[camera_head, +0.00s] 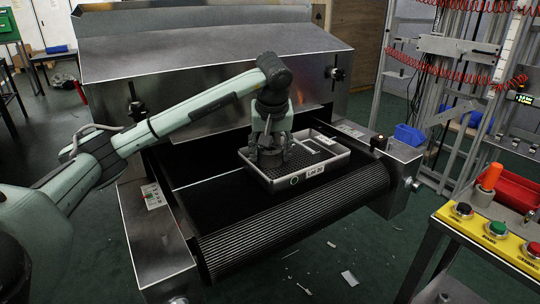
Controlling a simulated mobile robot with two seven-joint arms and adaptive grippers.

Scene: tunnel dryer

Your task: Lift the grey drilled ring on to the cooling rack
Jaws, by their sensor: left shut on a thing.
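My left gripper (267,152) reaches down from above into the left part of a light grey tray marked "Lot 20" (316,173). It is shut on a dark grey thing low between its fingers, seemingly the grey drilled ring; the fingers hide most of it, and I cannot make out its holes. I cannot tell whether it touches the tray floor. A small pale-framed piece (321,145) lies in the tray's right part. I cannot make out a cooling rack for certain. My right gripper is out of view.
The tray stands on the black conveyor belt (225,205), in front of the metal dryer hood (205,55). Metal side rails flank the belt. A button panel (497,231) and red bin (518,188) stand at right. Pale scraps (349,277) lie on the green floor.

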